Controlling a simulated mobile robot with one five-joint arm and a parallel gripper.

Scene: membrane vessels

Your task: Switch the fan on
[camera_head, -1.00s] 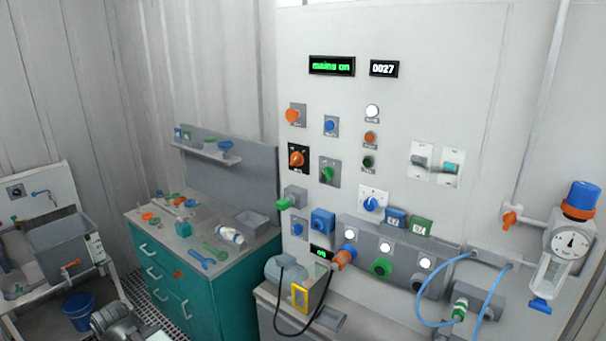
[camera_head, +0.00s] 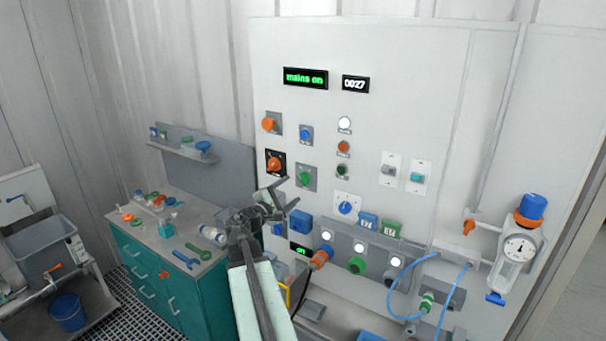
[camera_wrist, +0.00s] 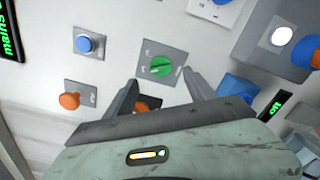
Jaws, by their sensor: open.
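The control panel (camera_head: 400,130) carries several knobs, buttons and switches; their labels are too small to read, so I cannot tell which one belongs to the fan. A green rotary knob (camera_head: 306,178) on a grey plate sits mid-panel. In the wrist view the green knob (camera_wrist: 160,66) lies just beyond and between my fingertips, apart from them. An orange rotary knob (camera_head: 275,163) on a black plate is left of it; my gripper partly hides it in the wrist view. My gripper (camera_head: 290,192) is open and empty, in front of the panel. No fan is recognisable.
Two displays, reading "mains on" (camera_head: 306,78) and "0027" (camera_head: 356,83), are high on the panel. Sockets and a blue hose (camera_head: 398,285) lie lower right. A teal cabinet (camera_head: 150,270) with tools stands left.

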